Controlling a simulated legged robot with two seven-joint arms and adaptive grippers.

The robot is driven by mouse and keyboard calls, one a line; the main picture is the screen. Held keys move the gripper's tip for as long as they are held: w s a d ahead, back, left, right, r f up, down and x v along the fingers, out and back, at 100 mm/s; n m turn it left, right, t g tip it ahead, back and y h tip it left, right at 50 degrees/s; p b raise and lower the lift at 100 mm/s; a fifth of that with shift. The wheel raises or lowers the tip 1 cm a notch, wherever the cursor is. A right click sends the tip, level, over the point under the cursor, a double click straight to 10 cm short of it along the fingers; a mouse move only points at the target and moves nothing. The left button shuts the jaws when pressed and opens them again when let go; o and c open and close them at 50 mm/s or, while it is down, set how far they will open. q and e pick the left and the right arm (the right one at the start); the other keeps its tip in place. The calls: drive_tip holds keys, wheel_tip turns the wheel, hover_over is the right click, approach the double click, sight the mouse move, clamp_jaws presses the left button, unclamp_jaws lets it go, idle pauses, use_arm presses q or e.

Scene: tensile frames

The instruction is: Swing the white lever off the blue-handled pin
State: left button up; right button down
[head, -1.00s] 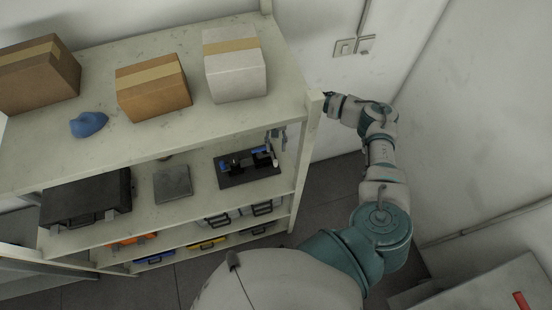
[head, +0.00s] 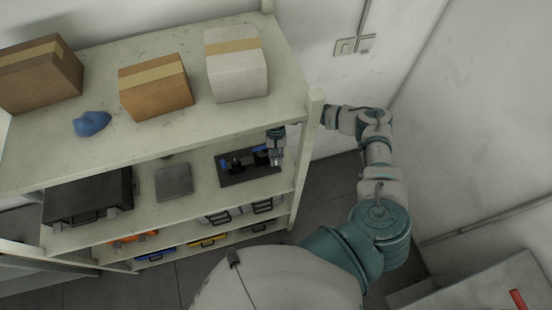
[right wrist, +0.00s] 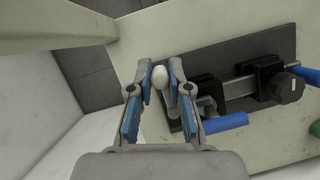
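A dark plate (head: 235,179) on the middle shelf carries the mechanism, with black blocks (right wrist: 270,76) and a grey bar (right wrist: 238,86). The white lever's rounded end (right wrist: 161,77) shows in the right wrist view, between my right gripper's (right wrist: 160,68) fingertips. The fingers look slightly apart from it; contact is hard to judge. One blue handle (right wrist: 226,122) lies just right of the right finger and another blue handle (right wrist: 306,75) is at the far right; which belongs to the pin is unclear. My right gripper (head: 276,162) points down over the plate's right end. My left gripper is not in view.
The upper shelf (head: 160,122) holds cartons and a blue lump (head: 91,123) and overhangs the mechanism. A shelf post (head: 307,150) stands close right of my gripper. A grey block (head: 173,182) and black case (head: 90,196) lie left on the same shelf.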

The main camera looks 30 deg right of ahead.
idle(0.3)
drive_tip(key=shift+w+d+n+h, duration=0.2)
drive_tip(key=shift+d+n+h, duration=0.55)
drive_tip(key=shift+n, duration=1.1)
drive_tip(key=shift+w+d+n+h, duration=0.2)
drive_tip(key=shift+d+n+h, duration=0.55)
drive_tip(key=shift+n, duration=1.05)
drive_tip(key=shift+w+d+n+h, duration=0.2)
drive_tip(key=shift+d+n+h, duration=0.55)
drive_tip(key=shift+n, duration=1.1)
drive_tip(key=shift+d+r, duration=0.1)
drive_tip(key=shift+d, duration=0.1)
drive_tip(key=c, duration=1.1)
unclamp_jaws()
drive_tip(key=shift+w, duration=0.1)
drive_tip(key=v, duration=1.1)
drive_tip(key=shift+w+r, duration=0.2)
drive_tip(key=shift+r, duration=0.15)
